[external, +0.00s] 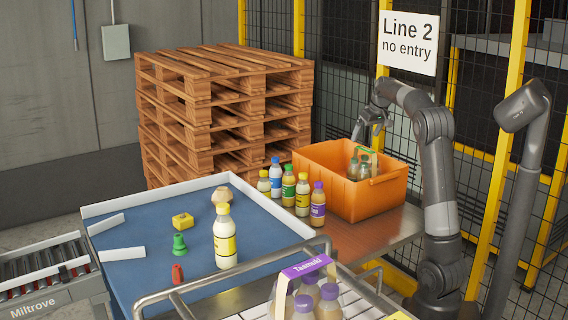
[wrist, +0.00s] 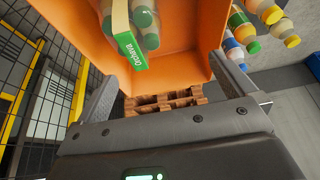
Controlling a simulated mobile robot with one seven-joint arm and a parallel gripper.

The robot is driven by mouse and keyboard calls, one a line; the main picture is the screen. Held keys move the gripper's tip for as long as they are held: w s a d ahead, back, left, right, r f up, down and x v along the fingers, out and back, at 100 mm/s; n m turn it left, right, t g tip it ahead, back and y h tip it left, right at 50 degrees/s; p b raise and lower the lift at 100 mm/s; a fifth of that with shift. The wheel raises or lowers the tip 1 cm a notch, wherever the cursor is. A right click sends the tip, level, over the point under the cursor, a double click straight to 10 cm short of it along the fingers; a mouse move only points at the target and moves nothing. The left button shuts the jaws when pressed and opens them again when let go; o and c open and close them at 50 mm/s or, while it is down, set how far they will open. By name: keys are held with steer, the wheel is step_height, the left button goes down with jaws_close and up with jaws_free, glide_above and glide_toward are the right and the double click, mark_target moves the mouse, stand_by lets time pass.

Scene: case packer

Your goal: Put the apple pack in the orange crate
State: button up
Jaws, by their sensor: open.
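The apple pack, a carrier with a green top strip and pale green bottles, is inside the orange crate (external: 345,197). In the external view only the strip and the upper bottles of the pack (external: 363,165) show above the crate's near wall; its base is hidden. In the wrist view the pack (wrist: 127,47) shows its green label reading "Orchava", within the orange walls of the crate (wrist: 188,70). My gripper (external: 368,135) is at the crate's back side, above the rim and apart from the pack. Its fingers (wrist: 172,88) are spread with nothing between them.
Several loose bottles (external: 289,187) stand left of the crate. A purple-labelled pack (external: 305,268) is at the front. A blue-topped table (external: 150,270) holds a yellow-labelled bottle (external: 224,238) and small items. Stacked pallets (external: 222,105) and a mesh fence stand behind.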

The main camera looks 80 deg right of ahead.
steer(key=w+a+f+n+t+y, duration=0.15)
steer(key=w+a, duration=0.25)
steer(key=a, duration=1.2)
steer(key=w+a+n+y, duration=0.1)
steer(key=w+a+n, duration=0.3)
steer(key=a, duration=1.3)
steer(key=s+a+f+n, duration=0.1)
steer(key=s+a+f, duration=0.2)
steer(key=a, duration=0.4)
steer(key=s+a+f+n, duration=0.1)
steer(key=s+a+f, duration=0.2)
steer(key=a, duration=0.4)
steer(key=s+a+f+n, duration=0.1)
steer(key=s+a+f, duration=0.2)
steer(key=a, duration=0.4)
steer(key=shift+s+f, duration=0.3)
steer(key=shift+s, duration=0.05)
